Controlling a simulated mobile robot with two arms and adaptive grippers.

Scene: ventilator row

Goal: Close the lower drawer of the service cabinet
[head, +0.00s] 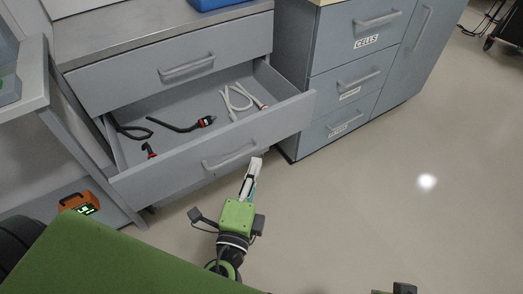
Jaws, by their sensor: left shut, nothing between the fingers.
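The lower drawer (180,164) of the grey service cabinet is pulled out and open. Its front has a bar handle (230,157). The upper drawer (170,66) of the cabinet is shut. My left gripper (255,164) is shut and empty, with its fingertips at the drawer front just right of the handle. I cannot tell whether they touch the front. Of my right arm, only a small dark part shows at the bottom edge; its fingers are hidden.
A second grey cabinet (340,80) with labelled drawers stands to the right, all shut. A blue tray (215,3) sits on top of the service cabinet. An orange device (77,202) is at the lower left. The floor (400,190) at right is clear.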

